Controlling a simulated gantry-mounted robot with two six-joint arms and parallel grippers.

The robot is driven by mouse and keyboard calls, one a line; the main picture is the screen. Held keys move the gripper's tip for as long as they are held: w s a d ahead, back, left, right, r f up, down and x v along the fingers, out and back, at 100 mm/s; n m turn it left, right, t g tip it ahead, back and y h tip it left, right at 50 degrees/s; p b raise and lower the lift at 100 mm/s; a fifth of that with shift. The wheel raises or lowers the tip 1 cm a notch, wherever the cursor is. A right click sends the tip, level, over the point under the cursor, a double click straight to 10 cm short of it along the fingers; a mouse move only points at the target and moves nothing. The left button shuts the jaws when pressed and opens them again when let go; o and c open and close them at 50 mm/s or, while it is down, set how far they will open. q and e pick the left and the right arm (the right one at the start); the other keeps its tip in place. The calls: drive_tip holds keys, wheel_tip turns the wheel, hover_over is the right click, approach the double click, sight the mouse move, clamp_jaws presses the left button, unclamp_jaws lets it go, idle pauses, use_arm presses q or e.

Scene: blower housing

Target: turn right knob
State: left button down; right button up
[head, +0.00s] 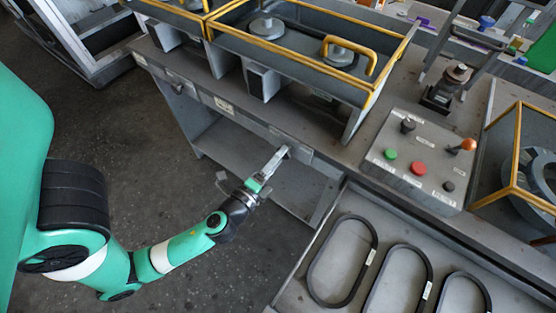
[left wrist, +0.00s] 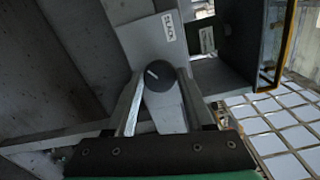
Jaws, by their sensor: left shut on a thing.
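In the left wrist view a round dark knob (left wrist: 157,77) with a short white pointer line sits on a grey panel. The pointer slants toward the upper left. My left gripper (left wrist: 160,74) has a finger on each side of the knob and is shut on it. In the head view my left gripper (head: 281,153) reaches the front edge of the grey bench (head: 335,165), and the knob between its fingers is hidden there. My right gripper is in neither view.
A control box (head: 420,165) with green, red and black buttons and an orange-topped lever stands right of the gripper on the bench. Yellow-framed housings (head: 300,50) stand behind. A tray (head: 400,240) with oval rings lies at the front right. The floor (head: 130,150) left of the bench is clear.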

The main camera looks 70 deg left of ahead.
use_arm(q)
drive_tip(key=n+b, duration=0.2)
drive_tip(key=n, duration=0.3)
drive_tip(key=shift+f, duration=0.1)
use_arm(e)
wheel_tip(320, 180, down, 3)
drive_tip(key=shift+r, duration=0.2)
use_arm(q)
drive_tip(key=shift+c, duration=1.4)
unclamp_jaws()
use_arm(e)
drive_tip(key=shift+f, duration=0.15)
